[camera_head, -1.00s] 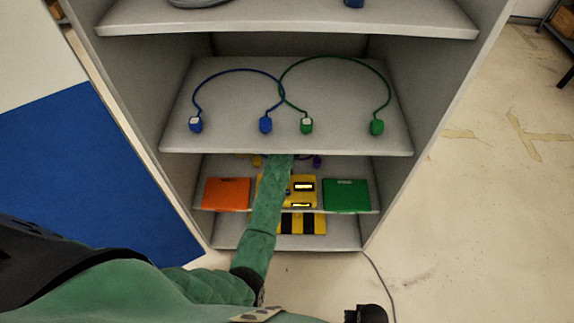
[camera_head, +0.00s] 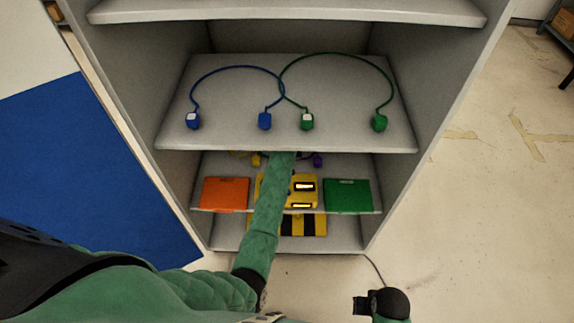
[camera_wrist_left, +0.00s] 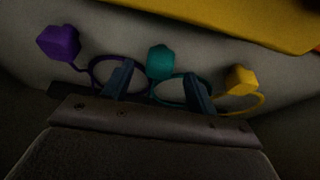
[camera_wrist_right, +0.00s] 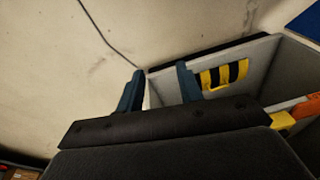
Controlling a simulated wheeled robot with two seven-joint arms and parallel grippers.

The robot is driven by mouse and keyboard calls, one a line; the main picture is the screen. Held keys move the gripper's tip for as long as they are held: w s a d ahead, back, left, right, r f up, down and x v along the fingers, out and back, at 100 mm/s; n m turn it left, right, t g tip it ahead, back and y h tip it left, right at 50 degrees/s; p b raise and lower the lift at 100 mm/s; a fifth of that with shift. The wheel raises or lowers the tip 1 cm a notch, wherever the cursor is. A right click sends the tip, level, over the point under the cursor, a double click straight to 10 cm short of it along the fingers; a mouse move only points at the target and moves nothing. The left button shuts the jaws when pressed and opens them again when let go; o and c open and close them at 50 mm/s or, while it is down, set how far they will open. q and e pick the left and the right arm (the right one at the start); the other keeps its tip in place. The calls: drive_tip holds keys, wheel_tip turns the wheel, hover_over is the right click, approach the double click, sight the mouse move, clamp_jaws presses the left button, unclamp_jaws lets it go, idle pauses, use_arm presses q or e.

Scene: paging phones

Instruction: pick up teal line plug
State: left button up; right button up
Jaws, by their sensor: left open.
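In the left wrist view a teal plug (camera_wrist_left: 160,62) lies between a purple plug (camera_wrist_left: 59,42) and a yellow plug (camera_wrist_left: 241,79). My left gripper (camera_wrist_left: 158,82) is open, its two fingers on either side of the teal plug's near end in the picture; I cannot tell whether they touch it. In the head view my left arm reaches under the cord shelf, so its gripper and the teal plug are hidden there. My right gripper (camera_wrist_right: 158,82) is open and empty, over the floor outside the shelf.
The shelf above (camera_head: 230,90) holds a blue cord (camera_head: 235,69) and a green cord (camera_head: 345,56) with plugs. On the lower shelf are an orange panel (camera_head: 225,194), a green panel (camera_head: 347,196) and a yellow device (camera_head: 302,193). The floor at right is clear.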

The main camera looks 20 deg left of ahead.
use_arm(q)
drive_tip(key=b+x, duration=0.2)
drive_tip(key=b, duration=0.1)
drive_tip(key=shift+w+f, duration=0.1)
drive_tip(key=shift+f, duration=0.1)
drive_tip(key=c, duration=1.1)
use_arm(e)
wheel_tip(320, 180, up, 10)
drive_tip(key=s, duration=0.2)
drive_tip(key=shift+a, duration=0.2)
drive_tip(key=shift+r, duration=0.15)
